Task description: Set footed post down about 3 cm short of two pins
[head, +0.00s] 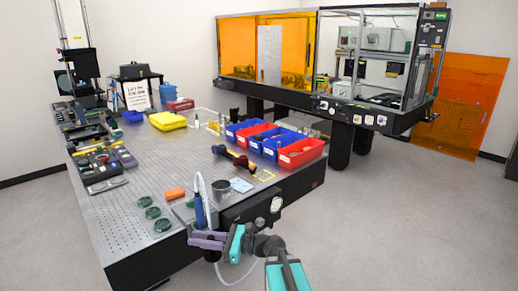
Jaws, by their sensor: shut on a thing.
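My gripper (207,240), with purple jaws, is in the head view at the lower middle, by the near edge of the perforated table (125,185). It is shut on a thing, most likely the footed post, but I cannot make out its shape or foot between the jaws. A dark blue upright piece (199,211) with a pale looped hose shows just above the jaws; I cannot tell whether it touches them. I cannot pick out the two pins at this size.
A dark grey cup (221,191), an orange block (175,194) and several green discs (152,212) are near the table's front. Red and blue bins (301,152) line the right edge. A yellow case (168,121) lies farther back.

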